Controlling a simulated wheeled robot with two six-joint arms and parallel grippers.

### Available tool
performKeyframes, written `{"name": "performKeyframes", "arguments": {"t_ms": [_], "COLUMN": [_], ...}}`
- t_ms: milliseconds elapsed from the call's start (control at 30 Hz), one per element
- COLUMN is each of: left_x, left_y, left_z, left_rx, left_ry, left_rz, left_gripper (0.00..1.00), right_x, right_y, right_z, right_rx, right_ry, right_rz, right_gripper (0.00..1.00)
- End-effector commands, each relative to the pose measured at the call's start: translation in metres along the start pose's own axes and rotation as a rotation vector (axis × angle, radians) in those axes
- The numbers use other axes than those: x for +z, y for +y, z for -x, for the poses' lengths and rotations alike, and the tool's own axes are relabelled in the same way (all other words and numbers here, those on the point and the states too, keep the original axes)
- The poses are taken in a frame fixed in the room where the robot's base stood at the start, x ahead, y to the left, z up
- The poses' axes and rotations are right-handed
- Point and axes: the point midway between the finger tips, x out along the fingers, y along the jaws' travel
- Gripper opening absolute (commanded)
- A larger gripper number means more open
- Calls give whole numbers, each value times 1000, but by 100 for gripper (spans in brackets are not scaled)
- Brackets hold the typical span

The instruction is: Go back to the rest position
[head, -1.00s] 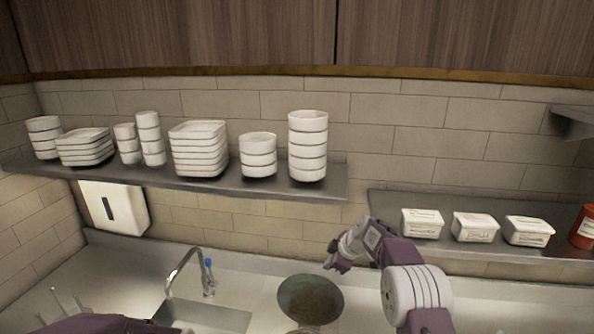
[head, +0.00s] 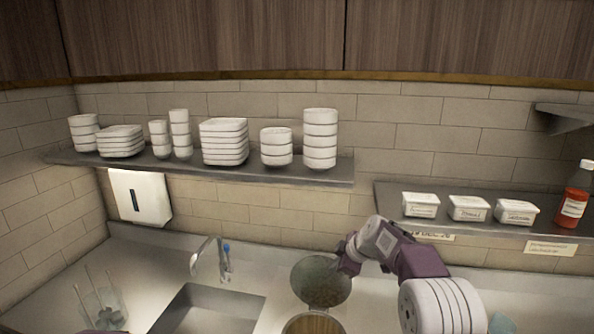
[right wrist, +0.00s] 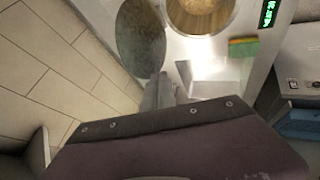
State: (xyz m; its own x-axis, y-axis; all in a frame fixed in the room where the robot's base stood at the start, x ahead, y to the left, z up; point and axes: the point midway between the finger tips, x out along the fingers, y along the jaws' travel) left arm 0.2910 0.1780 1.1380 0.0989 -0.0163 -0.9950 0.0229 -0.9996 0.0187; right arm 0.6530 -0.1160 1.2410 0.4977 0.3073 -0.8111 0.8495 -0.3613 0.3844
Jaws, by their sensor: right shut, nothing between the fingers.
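My right gripper (head: 343,266) reaches in from the lower right of the head view. It is shut and empty, above the counter beside a dark round lid (head: 318,284). In the right wrist view its fingers (right wrist: 163,88) point at the counter, just below the lid (right wrist: 140,40). A round well with brown contents (head: 312,324) is in front of the lid and partly cut off; it also shows in the right wrist view (right wrist: 201,12). My left gripper is out of sight.
A shelf (head: 330,172) holds stacks of white dishes. A lower right shelf (head: 392,212) carries white tubs and a red bottle (head: 573,198). A sink (head: 205,310) with a tap and a glass (head: 104,308) stand left. A sponge (right wrist: 243,47) shows in the wrist view.

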Motion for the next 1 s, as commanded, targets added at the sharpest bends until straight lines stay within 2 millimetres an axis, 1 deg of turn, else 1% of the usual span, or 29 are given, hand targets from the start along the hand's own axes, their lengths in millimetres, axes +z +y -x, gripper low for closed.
{"name": "performKeyframes", "arguments": {"t_ms": [33,167,233,267,367,467,500,533,567,600,667,700,733,767,800,900,1000], "left_x": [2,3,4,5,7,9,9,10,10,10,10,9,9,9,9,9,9], "left_y": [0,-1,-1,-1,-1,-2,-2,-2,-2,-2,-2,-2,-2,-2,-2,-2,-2], "left_z": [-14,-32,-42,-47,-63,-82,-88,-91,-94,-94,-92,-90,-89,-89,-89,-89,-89], "left_rx": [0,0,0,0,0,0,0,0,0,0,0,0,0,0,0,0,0], "left_ry": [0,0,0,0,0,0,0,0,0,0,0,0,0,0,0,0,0], "left_rz": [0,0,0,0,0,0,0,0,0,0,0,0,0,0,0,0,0], "left_gripper": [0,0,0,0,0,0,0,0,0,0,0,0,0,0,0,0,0], "right_x": [5,18,29,35,59,97,116,129,142,158,179,191,199,203,206,204,204], "right_y": [-11,-43,-64,-74,-118,-182,-212,-236,-258,-286,-323,-345,-358,-364,-366,-360,-360], "right_z": [0,9,12,14,18,21,23,25,28,32,40,44,45,45,45,43,43], "right_rx": [-2,-23,-35,-42,-66,-94,-103,-107,-111,-113,-111,-107,-101,-88,-63,-13,0], "right_ry": [-7,-43,-69,-84,-140,-227,-272,-308,-344,-393,-465,-514,-546,-564,-573,-567,-570], "right_rz": [7,-9,-44,-65,-165,-330,-416,-487,-559,-654,-800,-896,-962,-1020,-1087,-1205,-1249], "right_gripper": [0,0,0,0,0,0,0,0,0,0,0,0,0,0,0,0,0]}}
